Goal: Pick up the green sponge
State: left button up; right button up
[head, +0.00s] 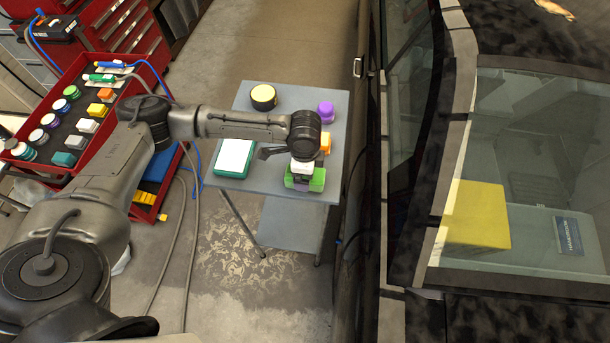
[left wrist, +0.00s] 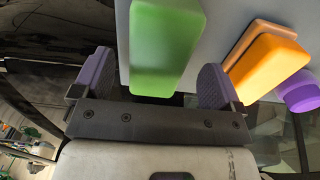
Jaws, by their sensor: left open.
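The green sponge (head: 318,180) lies near the front edge of the small grey table (head: 272,196), partly hidden by my left gripper (head: 302,184). In the left wrist view the green sponge (left wrist: 165,42) is a rounded block, its near end between the purple-padded fingers of my left gripper (left wrist: 155,78). The jaws are open, one finger on each side. The right finger looks very close to the sponge; whether it touches cannot be told. My right gripper is in neither view.
The table also holds an orange block (head: 325,143), a purple item (head: 326,112), a yellow-topped round tin (head: 263,97) and a white-and-green box (head: 234,158). A dark car (head: 368,200) stands close on the right. A red cart tray (head: 70,180) with several items is at left.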

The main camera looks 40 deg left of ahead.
pick_arm(q)
jog(key=shift+d+f, duration=0.1)
jog(key=shift+f, duration=1.7)
jog(key=c, duration=1)
jog(key=shift+r, duration=0.1)
jog(key=shift+r, duration=0.45)
notch_tip(320, 180, up, 3)
jog(key=shift+f, duration=0.2)
jog(key=d+r+b, duration=0.2)
jog(key=d+r, duration=0.5)
jog(key=d, duration=0.4)
jog(key=shift+d+r, duration=0.2)
jog(key=shift+d, duration=0.1)
